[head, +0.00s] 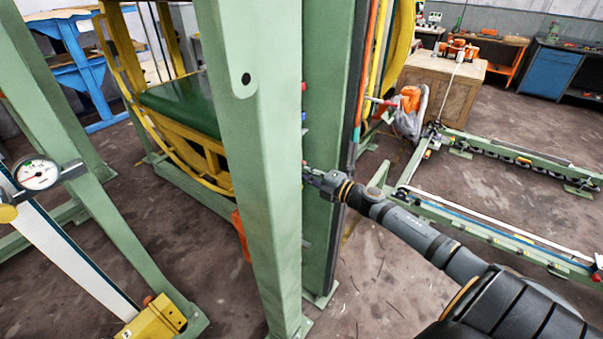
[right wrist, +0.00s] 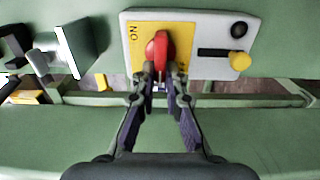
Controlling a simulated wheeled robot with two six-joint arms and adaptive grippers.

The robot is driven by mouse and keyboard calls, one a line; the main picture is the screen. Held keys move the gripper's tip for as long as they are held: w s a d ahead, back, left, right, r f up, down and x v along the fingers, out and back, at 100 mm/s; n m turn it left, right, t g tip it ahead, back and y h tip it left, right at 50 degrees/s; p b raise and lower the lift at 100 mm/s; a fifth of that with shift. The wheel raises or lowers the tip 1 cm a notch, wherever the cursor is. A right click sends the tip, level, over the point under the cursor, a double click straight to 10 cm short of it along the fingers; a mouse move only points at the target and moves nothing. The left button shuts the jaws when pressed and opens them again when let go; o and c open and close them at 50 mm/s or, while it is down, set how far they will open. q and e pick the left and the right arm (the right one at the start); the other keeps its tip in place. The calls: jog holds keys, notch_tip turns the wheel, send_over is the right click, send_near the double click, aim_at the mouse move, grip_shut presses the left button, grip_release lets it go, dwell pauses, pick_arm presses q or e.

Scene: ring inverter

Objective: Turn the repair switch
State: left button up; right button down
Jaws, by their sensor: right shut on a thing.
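The repair switch (right wrist: 157,50) is a red knob on a yellow plate, set in a pale panel (right wrist: 219,71) on a green post. My right gripper (right wrist: 160,82) has its two fingers at the knob's lower end, closed on it in the right wrist view. The red knob stands roughly upright in that view, beside letters reading "NO" that appear turned sideways. In the head view my right gripper (head: 318,178) reaches in from the right behind the green post, and the switch is hidden there. My left gripper is not in view.
A yellow knob (right wrist: 238,59) and a black button (right wrist: 239,30) sit on the same panel. A large green post (head: 258,170) stands in front of my right gripper. A gauge (head: 38,174) is at left. Open floor (head: 400,285) lies below my right arm.

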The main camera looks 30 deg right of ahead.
dwell(0.5)
jog(key=c, duration=1.4)
grip_release()
